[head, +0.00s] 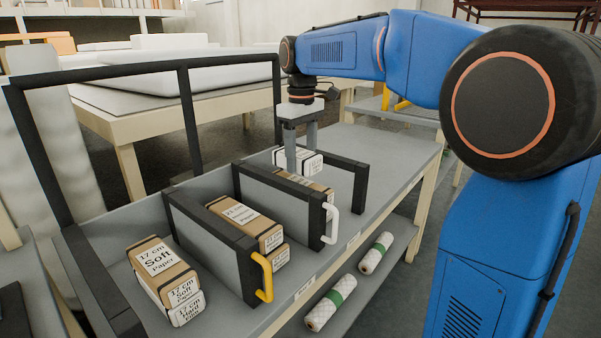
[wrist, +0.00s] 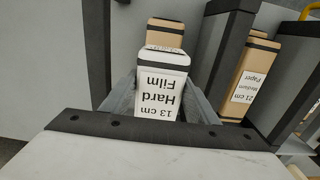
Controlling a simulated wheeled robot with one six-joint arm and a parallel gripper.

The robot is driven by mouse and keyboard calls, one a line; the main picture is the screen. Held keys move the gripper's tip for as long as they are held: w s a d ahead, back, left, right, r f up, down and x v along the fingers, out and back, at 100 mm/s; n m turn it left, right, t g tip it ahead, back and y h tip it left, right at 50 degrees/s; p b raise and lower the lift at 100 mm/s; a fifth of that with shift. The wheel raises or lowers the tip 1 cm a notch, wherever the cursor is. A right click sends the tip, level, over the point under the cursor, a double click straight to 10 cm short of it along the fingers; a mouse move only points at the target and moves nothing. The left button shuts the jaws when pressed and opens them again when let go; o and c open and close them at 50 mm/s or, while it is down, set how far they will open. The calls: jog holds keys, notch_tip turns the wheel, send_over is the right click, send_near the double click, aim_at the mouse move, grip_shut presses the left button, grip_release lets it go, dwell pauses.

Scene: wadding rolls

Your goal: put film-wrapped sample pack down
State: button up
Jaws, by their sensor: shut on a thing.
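The film-wrapped sample pack (head: 313,163) is white with a dark band. Its label reads "13 cm Hard Film" in the wrist view (wrist: 160,90). My gripper (head: 301,160) points down and is shut on it, one finger on each side. The pack is over the far compartment of the grey divided bench, between the white-handled divider (head: 283,205) and the farthest divider (head: 342,172). A brown paper pack (head: 308,184) lies in that compartment, close to the white pack; a brown pack also shows beyond it in the wrist view (wrist: 166,33). I cannot tell whether the white pack touches anything beneath.
The middle compartment holds brown 21 cm packs (head: 240,222), beside the yellow-handled divider (head: 218,238). The near compartment holds stacked 17 cm packs (head: 160,265). A black rail frame (head: 190,115) stands behind. Wrapped rolls (head: 330,303) lie on the lower shelf. The bench's far right end (head: 400,150) is clear.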

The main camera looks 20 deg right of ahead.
aim_at(302, 153)
jog(key=shift+f, duration=2.1)
jog(key=shift+f, duration=0.1)
jog(key=o, duration=1)
jog(key=shift+o, duration=0.2)
notch_tip(302, 153, up, 12)
jog(key=shift+r, duration=0.1)
